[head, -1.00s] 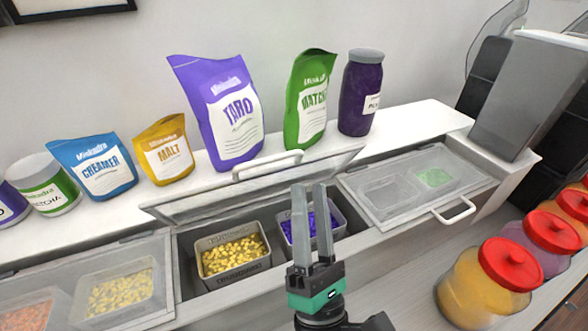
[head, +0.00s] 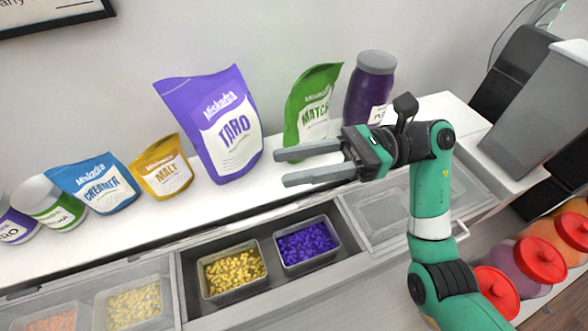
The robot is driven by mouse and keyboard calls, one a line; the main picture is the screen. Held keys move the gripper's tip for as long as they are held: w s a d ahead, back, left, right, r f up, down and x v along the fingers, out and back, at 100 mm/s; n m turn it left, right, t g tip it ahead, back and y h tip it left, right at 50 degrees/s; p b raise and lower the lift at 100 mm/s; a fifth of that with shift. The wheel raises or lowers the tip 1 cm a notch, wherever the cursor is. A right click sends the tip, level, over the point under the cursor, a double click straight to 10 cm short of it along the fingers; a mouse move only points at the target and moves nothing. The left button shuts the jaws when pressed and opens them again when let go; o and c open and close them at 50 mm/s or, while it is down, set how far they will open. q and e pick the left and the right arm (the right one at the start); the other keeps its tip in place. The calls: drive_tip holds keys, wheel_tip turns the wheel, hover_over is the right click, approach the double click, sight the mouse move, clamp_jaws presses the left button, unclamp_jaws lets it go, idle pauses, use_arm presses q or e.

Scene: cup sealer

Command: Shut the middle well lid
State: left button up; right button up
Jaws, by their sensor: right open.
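The middle well (head: 185,275) is open, and its two bins are exposed: one with yellow pieces (head: 233,270) and one with purple pieces (head: 306,244). Its clear lid is not plainly visible; only a thin grey strip (head: 255,215) shows along the well's back edge, and I cannot tell if that is the lid. My right gripper (head: 282,168) is open and empty. Its fingers point left, above the back of the well and in front of the taro and matcha bags. My left gripper is out of view.
The left well lid (head: 90,285) is shut. The right well lid (head: 370,215) is shut, partly behind my right arm. A taro bag (head: 222,125), matcha bag (head: 310,108) and purple jar (head: 369,88) stand on the white shelf behind. Red-lidded jars (head: 541,262) stand at right.

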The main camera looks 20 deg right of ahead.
sight(289, 209)
wheel_tip(289, 209, down, 8)
drive_tip(key=s+d+g+p, duration=0.1)
drive_tip(key=d, duration=0.1)
drive_tip(key=shift+h, duration=0.4)
drive_tip(key=a+p, duration=0.1)
drive_tip(key=a, duration=0.1)
drive_tip(key=a+p, duration=0.1)
drive_tip(key=a, duration=0.1)
drive_tip(key=a+p, duration=0.1)
drive_tip(key=a, duration=0.1)
drive_tip(key=shift+s+a+f, duration=0.1)
drive_tip(key=shift+a+f, duration=0.15)
drive_tip(key=shift+f, duration=0.05)
drive_tip(key=shift+a+f, duration=0.2)
drive_tip(key=shift+a, duration=0.45)
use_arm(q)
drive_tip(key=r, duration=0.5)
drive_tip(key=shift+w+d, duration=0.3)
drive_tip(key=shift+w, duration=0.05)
use_arm(e)
clamp_jaws()
